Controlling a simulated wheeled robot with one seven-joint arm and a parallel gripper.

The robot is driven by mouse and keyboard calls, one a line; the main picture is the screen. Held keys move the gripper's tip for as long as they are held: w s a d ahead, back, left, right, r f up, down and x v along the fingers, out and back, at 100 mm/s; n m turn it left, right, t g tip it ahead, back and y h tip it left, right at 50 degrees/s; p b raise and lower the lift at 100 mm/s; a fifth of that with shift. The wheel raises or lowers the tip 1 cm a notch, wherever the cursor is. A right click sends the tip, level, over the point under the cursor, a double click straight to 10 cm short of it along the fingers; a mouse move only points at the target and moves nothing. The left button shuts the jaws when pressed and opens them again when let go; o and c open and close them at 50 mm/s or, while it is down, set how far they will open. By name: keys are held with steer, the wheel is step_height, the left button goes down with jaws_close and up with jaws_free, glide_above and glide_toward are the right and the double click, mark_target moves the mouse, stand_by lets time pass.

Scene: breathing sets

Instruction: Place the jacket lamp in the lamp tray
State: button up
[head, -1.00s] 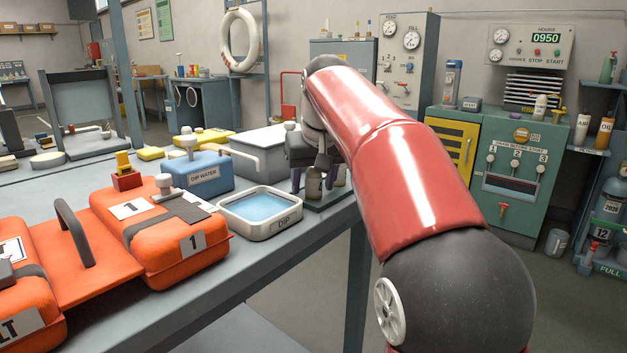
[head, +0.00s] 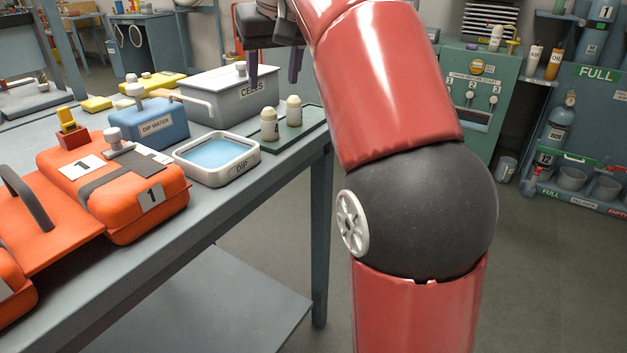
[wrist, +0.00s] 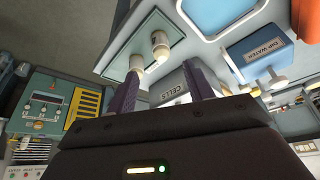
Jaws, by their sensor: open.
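Two small cream lamps with rounded tops stand upright and apart on a flat dark green tray (head: 312,119), near the right edge of the bench. The left lamp (head: 269,124) and right lamp (head: 293,111) look alike; I cannot tell which is the jacket lamp. In the wrist view, both lamps (wrist: 160,45) (wrist: 136,64) show on the tray (wrist: 128,38). My gripper (head: 273,70) is above and behind the tray, its purple fingers apart with nothing between them. It also shows open in the wrist view (wrist: 163,85).
A grey CELLS box (head: 232,100) stands just behind the tray. A white-rimmed DIP basin (head: 243,172) is left of it, with a blue DIP WATER box (head: 157,127) and orange case (head: 130,205) farther left. Open floor lies right of the bench.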

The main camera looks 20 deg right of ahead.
steer(key=s+f+t, duration=0.1)
steer(key=s+f, duration=2.3)
steer(key=f, duration=0.3)
steer(key=shift+f, duration=0.15)
